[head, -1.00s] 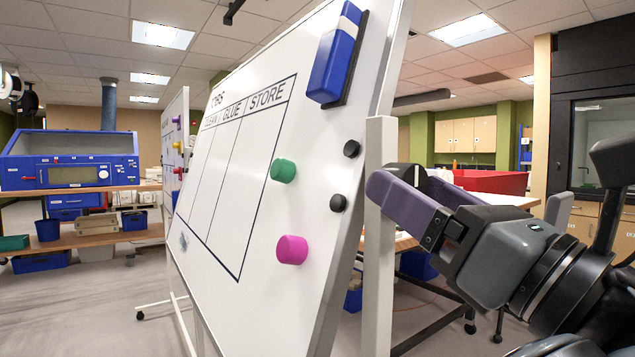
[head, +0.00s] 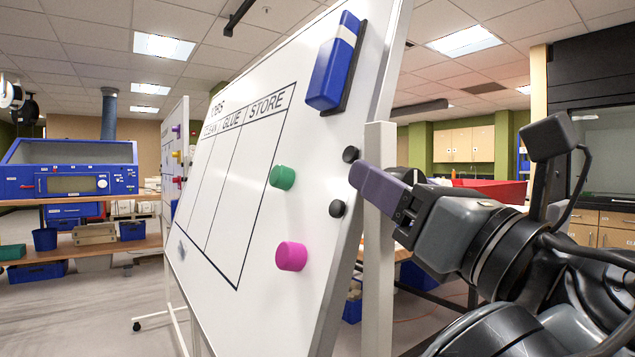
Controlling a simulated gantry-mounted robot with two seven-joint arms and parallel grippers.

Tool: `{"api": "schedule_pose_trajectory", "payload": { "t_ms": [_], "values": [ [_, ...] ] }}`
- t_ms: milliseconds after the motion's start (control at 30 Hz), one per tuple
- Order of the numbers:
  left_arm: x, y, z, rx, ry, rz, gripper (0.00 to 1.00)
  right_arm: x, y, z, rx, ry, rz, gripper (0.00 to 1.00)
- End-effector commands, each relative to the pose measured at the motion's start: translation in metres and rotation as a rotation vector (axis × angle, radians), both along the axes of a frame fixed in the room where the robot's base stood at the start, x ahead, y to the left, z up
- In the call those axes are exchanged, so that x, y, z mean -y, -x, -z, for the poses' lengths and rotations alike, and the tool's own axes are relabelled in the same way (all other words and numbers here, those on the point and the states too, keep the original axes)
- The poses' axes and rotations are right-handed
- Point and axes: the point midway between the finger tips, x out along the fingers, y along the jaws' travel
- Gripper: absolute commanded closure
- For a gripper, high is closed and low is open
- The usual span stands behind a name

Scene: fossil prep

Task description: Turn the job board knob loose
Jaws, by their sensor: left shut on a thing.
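The job board (head: 225,190) is a tilted whiteboard on a white stand, with a ruled table lettered GLUE and STORE. My left gripper (head: 364,178) has purple fingers and reaches in from the right side of the picture. Its fingertips are at the board's right edge, in front of the white upright post (head: 378,250). The fingers are shut on the knob there, which they hide. I cannot see how far the knob is turned. My right gripper is not in view.
The board carries green (head: 282,177) and pink (head: 291,256) magnets, two black round pieces (head: 350,154) and a blue eraser (head: 333,62). A blue cabinet (head: 70,170) stands on a bench at left. A red tray (head: 490,188) lies behind my arm. Floor at left is open.

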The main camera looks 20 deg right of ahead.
Motion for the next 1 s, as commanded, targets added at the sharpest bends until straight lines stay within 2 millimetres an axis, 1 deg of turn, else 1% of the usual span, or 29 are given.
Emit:
{"api": "schedule_pose_trajectory", "payload": {
  "t_ms": [167,533,867,900,1000],
  "values": [
    [0.0001,0.0002,0.0001,0.005,0.015,-0.001,0.78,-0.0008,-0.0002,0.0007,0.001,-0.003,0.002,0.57],
    [-0.0014,0.0010,-0.0008,0.073,0.221,-0.002,0.78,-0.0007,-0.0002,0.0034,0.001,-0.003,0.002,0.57],
    [-0.0014,0.0013,-0.0010,0.080,0.237,0.000,0.78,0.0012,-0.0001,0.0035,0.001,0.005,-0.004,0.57],
    [-0.0015,0.0013,-0.0010,0.080,0.237,0.000,0.44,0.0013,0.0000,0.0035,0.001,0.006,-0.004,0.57],
    [-0.0014,0.0012,-0.0009,0.080,0.237,0.000,0.29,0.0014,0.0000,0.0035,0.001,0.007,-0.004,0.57]
  ]
}}
